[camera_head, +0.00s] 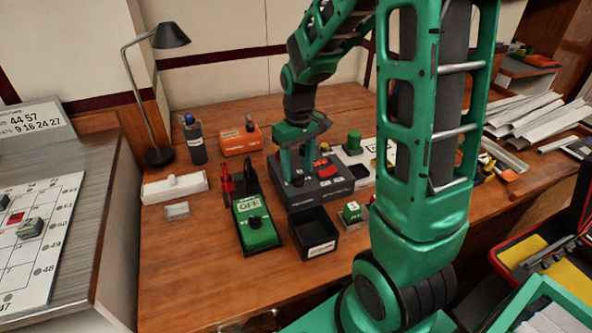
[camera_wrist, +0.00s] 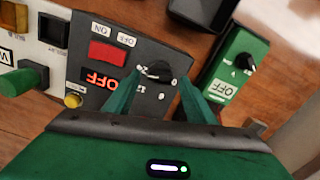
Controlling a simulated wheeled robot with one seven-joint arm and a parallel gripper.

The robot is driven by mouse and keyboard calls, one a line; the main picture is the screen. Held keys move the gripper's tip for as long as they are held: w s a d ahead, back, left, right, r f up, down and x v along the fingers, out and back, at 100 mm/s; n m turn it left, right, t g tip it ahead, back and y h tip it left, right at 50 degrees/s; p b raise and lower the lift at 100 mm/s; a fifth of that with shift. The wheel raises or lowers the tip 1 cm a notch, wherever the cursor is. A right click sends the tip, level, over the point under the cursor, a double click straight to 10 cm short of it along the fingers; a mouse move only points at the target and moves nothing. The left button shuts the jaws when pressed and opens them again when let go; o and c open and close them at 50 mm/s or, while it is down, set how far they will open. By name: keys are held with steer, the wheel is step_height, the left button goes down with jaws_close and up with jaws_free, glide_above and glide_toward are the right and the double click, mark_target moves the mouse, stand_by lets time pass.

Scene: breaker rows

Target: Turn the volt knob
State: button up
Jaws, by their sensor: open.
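A dark grey box (camera_wrist: 140,50) carries a black knob (camera_wrist: 160,70) with white scale marks around it. No "volt" label is readable on it, so I cannot be sure of its name. My gripper (camera_wrist: 158,82) is open, with its two green fingers on either side of this knob. I cannot tell whether they touch it. In the head view my gripper (camera_head: 298,172) points down over the same dark box (camera_head: 325,188), and hides the knob there. The box also has a red switch (camera_wrist: 107,53) and a lit red display (camera_wrist: 101,79) reading OFF.
A green box (camera_wrist: 228,70) with its own black knob and an OFF label stands close by. A black open bin (camera_head: 314,232) and a small green block (camera_head: 352,212) stand in front. A lamp (camera_head: 158,155) and bottle (camera_head: 195,140) stand behind. The front left tabletop is clear.

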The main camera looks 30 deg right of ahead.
step_height(320, 180, up, 10)
steer(key=shift+f, duration=0.25)
steer(key=shift+w, duration=0.1)
stand_by(0.4)
steer(key=s+d+m, duration=0.2)
steer(key=s+m, duration=0.1)
steer(key=s, duration=0.9)
steer(key=s+d+m, duration=0.2)
steer(key=s+m, duration=0.2)
steer(key=s, duration=0.8)
steer(key=shift+s+d, duration=0.1)
steer(key=shift+w+f, duration=0.3)
steer(key=shift+w, duration=0.3)
